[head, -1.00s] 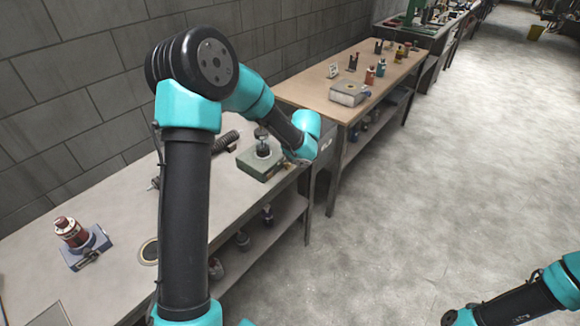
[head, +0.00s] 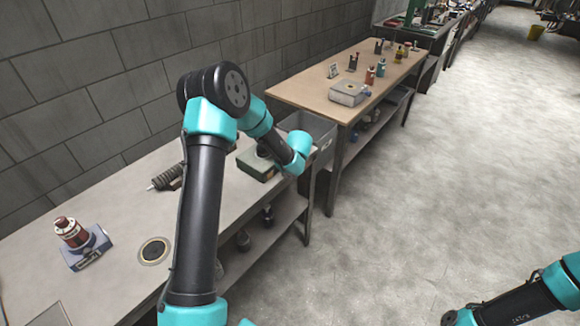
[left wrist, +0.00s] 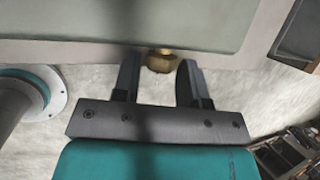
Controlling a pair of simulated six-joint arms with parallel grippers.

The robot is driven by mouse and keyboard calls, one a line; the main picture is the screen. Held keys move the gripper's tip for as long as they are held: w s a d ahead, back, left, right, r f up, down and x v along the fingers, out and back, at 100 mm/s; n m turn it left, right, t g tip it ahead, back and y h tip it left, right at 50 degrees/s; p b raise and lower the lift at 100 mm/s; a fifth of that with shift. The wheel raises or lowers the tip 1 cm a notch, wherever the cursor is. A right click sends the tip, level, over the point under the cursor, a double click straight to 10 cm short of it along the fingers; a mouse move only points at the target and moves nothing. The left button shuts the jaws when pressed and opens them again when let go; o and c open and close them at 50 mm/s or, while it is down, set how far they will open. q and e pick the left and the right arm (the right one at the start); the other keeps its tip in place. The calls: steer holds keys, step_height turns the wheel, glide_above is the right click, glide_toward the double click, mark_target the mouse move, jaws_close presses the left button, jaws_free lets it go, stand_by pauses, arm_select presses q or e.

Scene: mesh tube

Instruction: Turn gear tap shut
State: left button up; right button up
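A small brass fitting (left wrist: 160,60), which looks like the tap, shows in the left wrist view at the edge of a pale grey-green surface (left wrist: 150,22). My left gripper (left wrist: 158,72) is open, with one finger on each side of the brass fitting. I cannot tell whether either finger touches it. In the head view a green box (head: 254,166) stands near the far end of the bench, partly behind my left wrist. The left fingers are hidden there.
The near bench (head: 110,205) carries a red-and-white bottle (head: 70,232) on a blue base, a dark ribbed part (head: 168,178) and a round disc (head: 154,251). A grey bin (head: 312,128) is beyond the box. Open floor (head: 430,220) lies to the right.

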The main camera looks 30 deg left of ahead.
arm_select(q)
steer(key=c, duration=0.6)
steer(key=shift+c, duration=0.2)
steer(key=shift+w+g, duration=0.1)
steer(key=shift+g, duration=0.6)
steer(key=shift+w+m+g, duration=0.15)
steer(key=shift+m+g, duration=0.15)
steer(key=shift+g, duration=0.5)
steer(key=shift+w+m+g+y, duration=0.15)
steer(key=shift+m+g+y, duration=0.2)
steer(key=shift+g, duration=0.95)
steer(key=o, duration=0.6)
